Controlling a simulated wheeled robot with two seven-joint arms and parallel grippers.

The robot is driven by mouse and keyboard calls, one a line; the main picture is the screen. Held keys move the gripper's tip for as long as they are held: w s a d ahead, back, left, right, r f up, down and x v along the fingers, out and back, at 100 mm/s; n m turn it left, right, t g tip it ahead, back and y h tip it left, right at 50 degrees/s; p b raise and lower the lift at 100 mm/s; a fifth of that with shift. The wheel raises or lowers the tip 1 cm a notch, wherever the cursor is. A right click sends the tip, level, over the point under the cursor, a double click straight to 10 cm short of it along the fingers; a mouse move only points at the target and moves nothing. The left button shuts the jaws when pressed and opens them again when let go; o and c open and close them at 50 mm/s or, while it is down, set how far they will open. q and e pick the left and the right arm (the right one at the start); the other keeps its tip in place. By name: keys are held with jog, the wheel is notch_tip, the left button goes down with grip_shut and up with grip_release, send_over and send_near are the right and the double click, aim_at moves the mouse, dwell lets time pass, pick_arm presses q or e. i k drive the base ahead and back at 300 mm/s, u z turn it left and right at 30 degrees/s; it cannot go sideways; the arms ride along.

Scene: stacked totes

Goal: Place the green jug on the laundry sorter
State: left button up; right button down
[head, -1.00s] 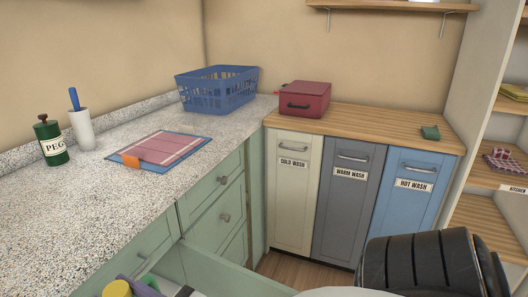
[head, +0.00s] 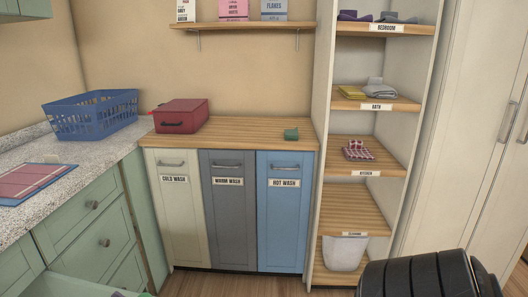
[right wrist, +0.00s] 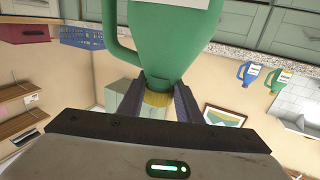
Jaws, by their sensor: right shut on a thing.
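The laundry sorter (head: 228,131) has a wooden top and three fronts labelled cold wash, warm wash and hot wash. A red box (head: 181,115) and a small dark green item (head: 291,134) lie on its top, with bare wood between them. In the right wrist view, which is upside down, my right gripper (right wrist: 157,96) is shut on the green jug (right wrist: 168,38) at its yellow-capped neck. The jug's far end is cut off by the frame. The jug is not in the head view. My left gripper is not in view.
A blue basket (head: 92,114) stands on the speckled counter left of the sorter. An open shelf unit (head: 368,143) stands right of it, and a wall shelf (head: 240,25) hangs above. The right wrist view also shows a blue jug (right wrist: 248,73) and another green jug (right wrist: 279,79).

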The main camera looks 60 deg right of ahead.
aim_at(245, 134)
jog(key=z, duration=0.3)
jog(key=k, duration=0.65)
jog(key=z, duration=0.85)
jog(key=i, duration=0.5)
jog(key=z, duration=1.05)
jog(key=i, duration=1.55)
jog(key=u, duration=0.9)
jog(key=i, duration=0.25)
jog(key=u, duration=0.15)
